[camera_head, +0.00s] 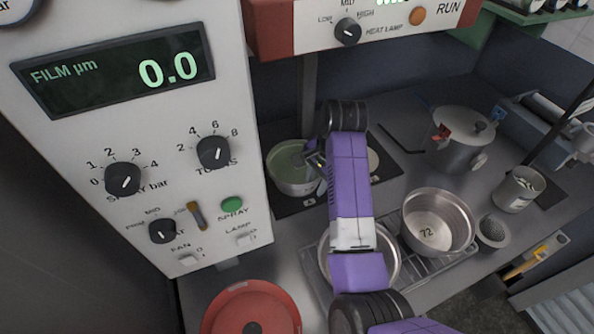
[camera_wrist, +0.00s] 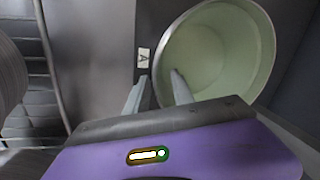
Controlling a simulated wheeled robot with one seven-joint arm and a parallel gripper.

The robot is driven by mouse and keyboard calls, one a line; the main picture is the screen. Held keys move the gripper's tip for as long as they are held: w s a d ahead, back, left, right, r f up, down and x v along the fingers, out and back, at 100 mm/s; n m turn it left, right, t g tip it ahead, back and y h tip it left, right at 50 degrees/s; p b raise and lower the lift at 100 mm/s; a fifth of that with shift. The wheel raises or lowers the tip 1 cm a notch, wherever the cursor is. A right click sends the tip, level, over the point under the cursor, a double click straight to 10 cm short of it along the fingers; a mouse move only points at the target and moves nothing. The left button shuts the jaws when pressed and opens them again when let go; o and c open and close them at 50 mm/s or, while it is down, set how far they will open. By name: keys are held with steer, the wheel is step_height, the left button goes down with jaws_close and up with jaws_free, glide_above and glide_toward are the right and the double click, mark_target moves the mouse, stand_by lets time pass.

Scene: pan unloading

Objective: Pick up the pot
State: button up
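A pot with a pale green inside (camera_head: 287,175) stands on a dark plate below the heat lamp unit, partly hidden by my arm. In the wrist view the same pot (camera_wrist: 225,60) fills the upper right, its round rim facing the camera. My gripper (camera_head: 314,160) is at the pot's right side in the head view. In the wrist view my gripper (camera_wrist: 156,88) has its fingers apart; one finger appears outside the pot wall and the other over its inside. I cannot tell whether either finger touches the wall.
A steel pot marked 72 (camera_head: 437,225) stands on a wire rack, beside a pan (camera_head: 384,268) partly under my arm. A lidded pot (camera_head: 458,145) and a cup (camera_head: 518,188) are at the right. A red disc (camera_head: 252,308) lies in front. The control panel (camera_head: 110,130) borders the left.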

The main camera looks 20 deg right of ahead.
steer(key=shift+f, duration=0.1)
steer(key=shift+c, duration=0.2)
jaws_close()
stand_by(1.2)
